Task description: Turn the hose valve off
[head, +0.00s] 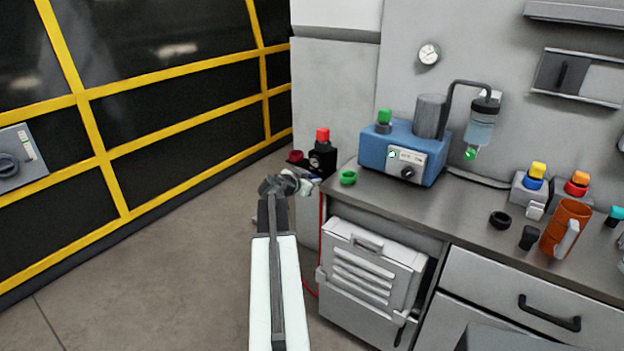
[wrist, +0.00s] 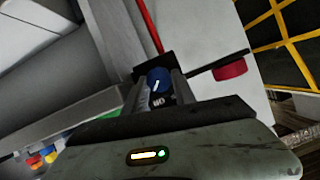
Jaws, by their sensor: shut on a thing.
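A blue round knob (wrist: 158,76) with a white pointer line sits between the fingers of my gripper (wrist: 159,86) in the wrist view. I take it for the hose valve's handle. My gripper is shut on it. A label reading ON, upside down in this view, shows just below the knob. The pointer line slants toward the lower left of the picture. In the head view my gripper (head: 290,183) is at the left end of the bench, by a small black unit with a red cap (head: 322,134). The knob is hidden there.
The floor at left is clear.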

